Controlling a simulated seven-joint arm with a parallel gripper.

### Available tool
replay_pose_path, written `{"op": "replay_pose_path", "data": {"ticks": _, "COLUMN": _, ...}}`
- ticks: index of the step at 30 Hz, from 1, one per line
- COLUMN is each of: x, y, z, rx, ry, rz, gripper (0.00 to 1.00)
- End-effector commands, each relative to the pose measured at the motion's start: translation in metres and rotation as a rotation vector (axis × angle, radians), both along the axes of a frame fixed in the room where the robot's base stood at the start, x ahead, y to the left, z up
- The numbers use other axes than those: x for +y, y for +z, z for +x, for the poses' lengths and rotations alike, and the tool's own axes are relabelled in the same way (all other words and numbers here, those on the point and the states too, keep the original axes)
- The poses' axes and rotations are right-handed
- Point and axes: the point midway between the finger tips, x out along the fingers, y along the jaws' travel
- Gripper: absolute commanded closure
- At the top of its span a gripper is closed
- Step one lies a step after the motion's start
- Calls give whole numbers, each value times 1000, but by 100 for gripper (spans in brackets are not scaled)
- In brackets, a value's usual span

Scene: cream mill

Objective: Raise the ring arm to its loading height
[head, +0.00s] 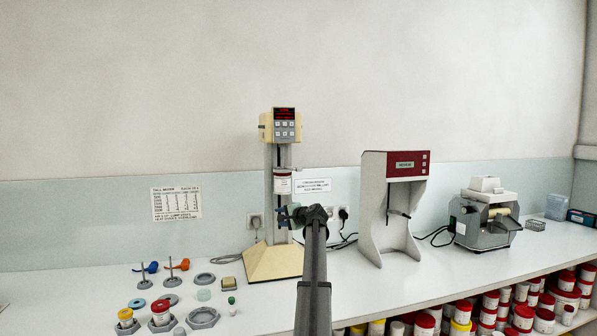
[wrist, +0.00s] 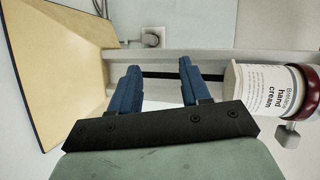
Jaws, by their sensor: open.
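The tall cream mixer (head: 284,150) stands at the back of the counter, with a grey column, a sloped cream base (head: 272,263) and a control head with a lit red display. A white-labelled hand cream jar (head: 283,186) hangs partway up the column; it also shows in the wrist view (wrist: 268,92). A dark red band (wrist: 305,92) and a grey knob (wrist: 289,134) sit at its upper end; I cannot clearly tell the ring arm from the lid. My gripper (head: 287,213) is open and empty below the jar, its blue fingers (wrist: 160,66) facing the column, apart from the jar.
A white cabinet-like machine (head: 395,205) and a grey roller mill (head: 486,222) stand to the right. Stirrers, jars and grey rings (head: 203,318) lie at the left front. Red-lidded jars (head: 500,310) fill the shelf below. A socket with plug (wrist: 152,38) is on the wall.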

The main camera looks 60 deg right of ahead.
Motion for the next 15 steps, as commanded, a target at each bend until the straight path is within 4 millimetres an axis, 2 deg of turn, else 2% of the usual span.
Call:
{"op": "replay_pose_path", "data": {"ticks": 1, "x": -17, "y": 27, "z": -24, "rx": -36, "ry": -12, "rz": -4, "gripper": 53}}
{"op": "replay_pose_path", "data": {"ticks": 3, "x": -32, "y": 61, "z": -52, "rx": -88, "ry": -18, "rz": -8, "gripper": 53}}
{"op": "replay_pose_path", "data": {"ticks": 7, "x": -51, "y": 119, "z": -96, "rx": -177, "ry": -28, "rz": -20, "gripper": 53}}
{"op": "replay_pose_path", "data": {"ticks": 9, "x": -56, "y": 141, "z": -114, "rx": -212, "ry": -32, "rz": -26, "gripper": 53}}
{"op": "replay_pose_path", "data": {"ticks": 12, "x": -60, "y": 163, "z": -130, "rx": -245, "ry": -33, "rz": -33, "gripper": 53}}
{"op": "replay_pose_path", "data": {"ticks": 15, "x": -61, "y": 172, "z": -135, "rx": -260, "ry": -33, "rz": -35, "gripper": 53}}
